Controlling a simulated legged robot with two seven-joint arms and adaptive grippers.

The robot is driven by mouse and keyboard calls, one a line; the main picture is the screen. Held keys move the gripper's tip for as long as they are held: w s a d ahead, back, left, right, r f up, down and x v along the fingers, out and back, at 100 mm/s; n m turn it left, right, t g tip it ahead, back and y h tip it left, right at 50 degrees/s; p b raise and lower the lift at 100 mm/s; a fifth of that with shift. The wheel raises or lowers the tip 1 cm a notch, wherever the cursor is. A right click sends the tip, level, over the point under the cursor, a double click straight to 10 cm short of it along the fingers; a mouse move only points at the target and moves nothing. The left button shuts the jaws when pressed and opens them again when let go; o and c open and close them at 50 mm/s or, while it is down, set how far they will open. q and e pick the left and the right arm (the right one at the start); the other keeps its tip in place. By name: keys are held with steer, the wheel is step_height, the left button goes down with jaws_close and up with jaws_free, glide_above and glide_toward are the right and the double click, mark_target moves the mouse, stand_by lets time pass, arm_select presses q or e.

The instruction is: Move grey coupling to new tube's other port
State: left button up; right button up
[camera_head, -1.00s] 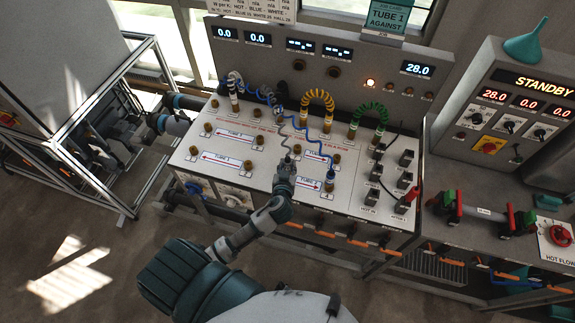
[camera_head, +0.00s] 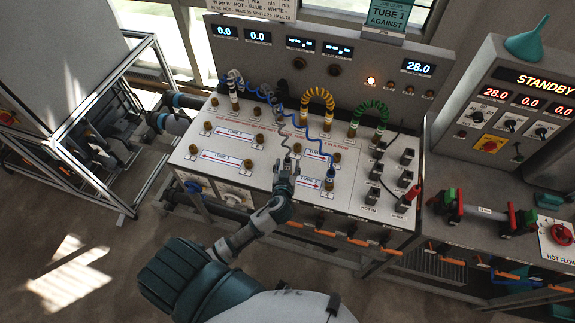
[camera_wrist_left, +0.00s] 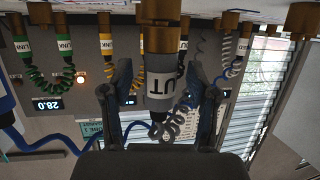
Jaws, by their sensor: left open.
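The grey coupling (camera_wrist_left: 162,78), a pale sleeve with part of a dark label, sits against a brass port (camera_wrist_left: 161,38) in the left wrist view, which looks upside down. A coiled grey hose (camera_wrist_left: 172,128) runs from it. My left gripper (camera_wrist_left: 163,104) is open, one finger on each side of the coupling. In the head view my left gripper (camera_head: 286,166) is over the front middle of the sloped panel (camera_head: 237,177), by the tube labels, and mostly hides the coupling. The grey hose (camera_head: 283,140) rises behind it. My right gripper is not in view.
A blue coiled hose ends at a blue-banded coupling (camera_head: 330,184) just right of my gripper. Yellow (camera_head: 318,95) and green (camera_head: 373,108) hose loops stand behind. Several bare brass ports (camera_head: 253,167) dot the panel. Black switches (camera_head: 375,172) stand at right.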

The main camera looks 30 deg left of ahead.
mark_target(286, 166)
arm_select(q)
steer(key=s+r+p, duration=0.1)
steer(key=s+d+r+p, duration=0.1)
steer(key=r, duration=0.1)
steer(key=s+r+p, duration=0.1)
steer(key=r+p, duration=0.1)
steer(key=shift+d, duration=0.2)
steer(key=shift+s+d+r+p, duration=0.15)
steer(key=shift+s+r+p, duration=0.15)
steer(key=shift+r, duration=0.05)
steer(key=shift+f, duration=0.1)
